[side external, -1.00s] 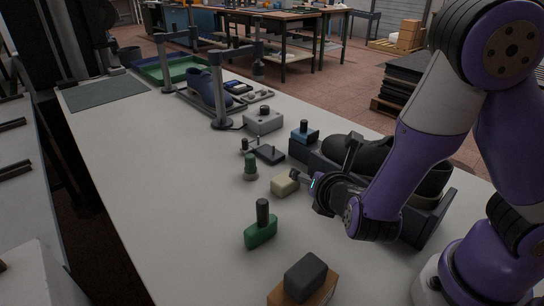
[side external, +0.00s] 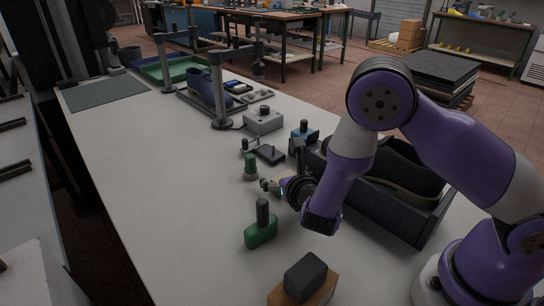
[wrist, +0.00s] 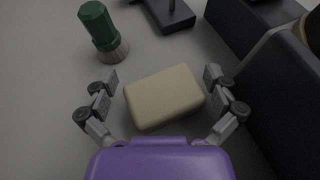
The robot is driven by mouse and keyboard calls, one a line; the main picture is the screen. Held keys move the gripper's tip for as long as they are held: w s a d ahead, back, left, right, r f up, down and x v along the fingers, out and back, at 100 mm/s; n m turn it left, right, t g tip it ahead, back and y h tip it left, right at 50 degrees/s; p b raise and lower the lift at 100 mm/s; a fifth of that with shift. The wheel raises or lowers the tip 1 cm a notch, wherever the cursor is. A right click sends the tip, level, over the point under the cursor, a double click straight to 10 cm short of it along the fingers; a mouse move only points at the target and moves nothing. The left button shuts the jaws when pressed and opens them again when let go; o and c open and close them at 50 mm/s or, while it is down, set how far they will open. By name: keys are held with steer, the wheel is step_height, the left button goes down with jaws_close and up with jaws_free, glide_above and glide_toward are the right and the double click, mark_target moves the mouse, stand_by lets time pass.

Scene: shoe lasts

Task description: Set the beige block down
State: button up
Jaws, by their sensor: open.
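The beige block (wrist: 165,97) lies on the white table, seen in the wrist view between the two fingers of my gripper (wrist: 161,92). The fingers are open, with a gap showing on each side of the block. In the side external view my gripper (side external: 272,185) is low over the table and hides most of the block, leaving a small part of the block (side external: 287,180) visible.
A green-topped tool (wrist: 98,30) stands just left of the block. A dark tray (side external: 393,212) holding a black shoe-shaped piece is close on the right. A green block with a black handle (side external: 261,228) stands nearer the camera. The table's left part is clear.

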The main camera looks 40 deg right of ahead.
steer(key=shift+w+d+f, duration=0.15)
steer(key=shift+w, duration=0.15)
steer(key=c, duration=1.1)
steer(key=shift+r, duration=0.2)
step_height(320, 180, up, 17)
steer(key=s, duration=0.1)
steer(key=shift+s+a+r, duration=0.15)
steer(key=shift+a, duration=0.05)
steer(key=s+r, duration=0.5)
steer(key=r, duration=0.4)
steer(key=shift+s+d+r+n+y, duration=0.15)
steer(key=shift+s+r+n+y, duration=0.1)
steer(key=shift+s+n+y, duration=0.15)
steer(key=shift+s+r, duration=0.4)
